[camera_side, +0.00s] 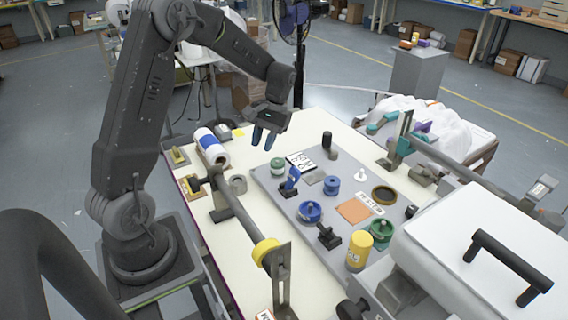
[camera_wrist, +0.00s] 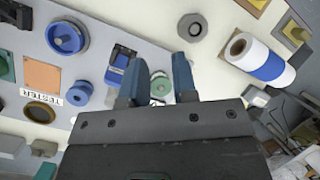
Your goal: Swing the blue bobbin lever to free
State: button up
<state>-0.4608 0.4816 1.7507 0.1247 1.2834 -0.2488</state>
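A small blue lever (camera_side: 291,178) stands tilted upward on its mount on the grey panel (camera_side: 262,178), between a green spool (camera_side: 277,166) and a blue round knob (camera_side: 309,211). My gripper (camera_side: 263,140) hangs above and behind the panel's left back part, clear of the lever. In the wrist view my gripper (camera_wrist: 157,60) has its two blue fingers spread, with nothing held. The green spool (camera_wrist: 160,84) shows between them, farther below. The lever (camera_wrist: 121,56) appears just left of the left finger, which partly hides it. Its exact setting is hard to read.
A blue bobbin (camera_side: 332,186), black lever (camera_side: 328,236), yellow container (camera_side: 357,250) and green dial (camera_side: 381,232) crowd the panel. A bar with a yellow ring (camera_side: 266,250) runs along its left side. A blue-and-white roll (camera_side: 212,147) lies at the back left.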

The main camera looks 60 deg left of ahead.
aim_at(295, 169)
jog(key=d+n+t, duration=0.1)
jog(key=n, duration=0.1)
jog(key=d+r+n+t, duration=0.1)
jog(key=n+t, duration=0.1)
jog(key=n, duration=0.1)
jog(key=d+r+n+t, duration=0.1)
jog(key=n+t, duration=0.1)
jog(key=n, duration=0.1)
jog(key=shift+s+d, duration=0.1)
jog(key=shift+d, duration=0.1)
grip_shut()
jog(key=w+f+n, duration=0.1)
jog(key=f, duration=0.2)
jog(key=w+f+t, duration=0.1)
jog(key=w+f, duration=0.1)
jog(key=f, duration=0.2)
jog(key=w+f+n, duration=0.1)
jog(key=f, duration=0.2)
jog(key=shift+w+d+f+n+t+y, duration=0.25)
jog(key=shift+w+f+n+t+y, duration=0.05)
jog(key=shift+t, duration=0.1)
jog(key=shift+w+f, duration=0.2)
jog(key=shift+w, duration=0.35)
jog(key=shift+w, duration=0.1)
jog(key=shift+w+f, duration=0.2)
jog(key=shift+w, duration=0.6)
jog(key=shift+s, duration=0.1)
